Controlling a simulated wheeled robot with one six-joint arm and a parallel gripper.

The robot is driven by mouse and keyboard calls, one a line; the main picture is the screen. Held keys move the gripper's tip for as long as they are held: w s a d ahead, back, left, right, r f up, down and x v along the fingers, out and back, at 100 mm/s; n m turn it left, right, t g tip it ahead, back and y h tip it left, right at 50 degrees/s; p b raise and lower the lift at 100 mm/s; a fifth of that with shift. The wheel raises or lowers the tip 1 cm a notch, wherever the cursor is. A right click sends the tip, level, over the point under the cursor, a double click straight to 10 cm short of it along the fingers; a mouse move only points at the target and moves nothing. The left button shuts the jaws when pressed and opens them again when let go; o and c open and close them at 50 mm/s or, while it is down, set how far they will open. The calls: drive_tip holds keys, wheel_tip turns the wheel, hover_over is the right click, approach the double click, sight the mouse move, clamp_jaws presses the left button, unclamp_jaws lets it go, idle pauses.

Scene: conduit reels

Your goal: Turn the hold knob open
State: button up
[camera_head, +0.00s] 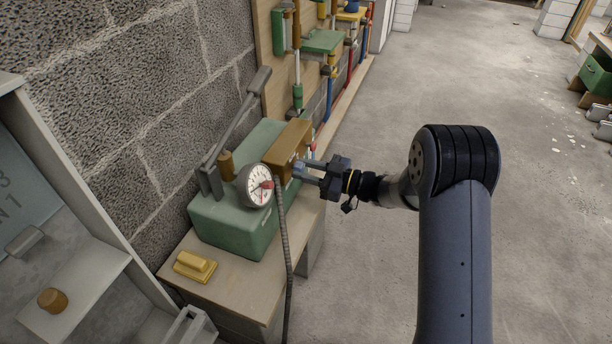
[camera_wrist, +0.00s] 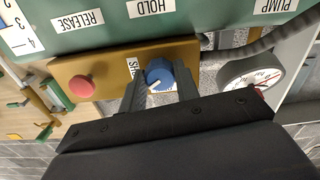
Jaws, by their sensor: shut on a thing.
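The hold knob is a round blue knob (camera_wrist: 158,73) with a pale pointer mark, on a brass-coloured block (camera_wrist: 115,66) in the wrist view, below the HOLD label (camera_wrist: 150,8). My gripper (camera_wrist: 160,85) is shut on the blue knob, one finger on each side. In the head view my gripper (camera_head: 305,172) reaches from the right to the brass block (camera_head: 288,146) on the green pump unit (camera_head: 232,222). The knob is small there and partly hidden by the fingers.
A red knob (camera_wrist: 81,86) sits on the same block, near the RELEASE label (camera_wrist: 77,21). A dial gauge (camera_head: 256,185) and a grey hose (camera_head: 284,235) are close by. A lever (camera_head: 236,125) rises from the unit. A yellow block (camera_head: 195,266) lies on the bench.

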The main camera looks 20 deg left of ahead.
drive_tip(key=n+b, duration=0.4)
drive_tip(key=n, duration=0.1)
drive_tip(key=shift+f+n, duration=0.2)
drive_tip(key=shift+n, duration=0.1)
drive_tip(key=n+b, duration=0.3)
drive_tip(key=shift+n, duration=0.4)
drive_tip(key=shift+r+n+b, duration=0.15)
drive_tip(key=shift+n+b, duration=0.65)
drive_tip(key=shift+b, duration=0.05)
drive_tip(key=o, duration=1)
drive_tip(key=shift+d+r, duration=0.1)
drive_tip(key=d+p, duration=0.1)
drive_tip(key=d, duration=0.2)
drive_tip(key=d+p, duration=0.1)
drive_tip(key=d, duration=0.3)
drive_tip(key=d+p, duration=0.1)
drive_tip(key=d, duration=0.2)
drive_tip(key=shift+s+d, duration=0.35)
drive_tip(key=shift+s, duration=0.05)
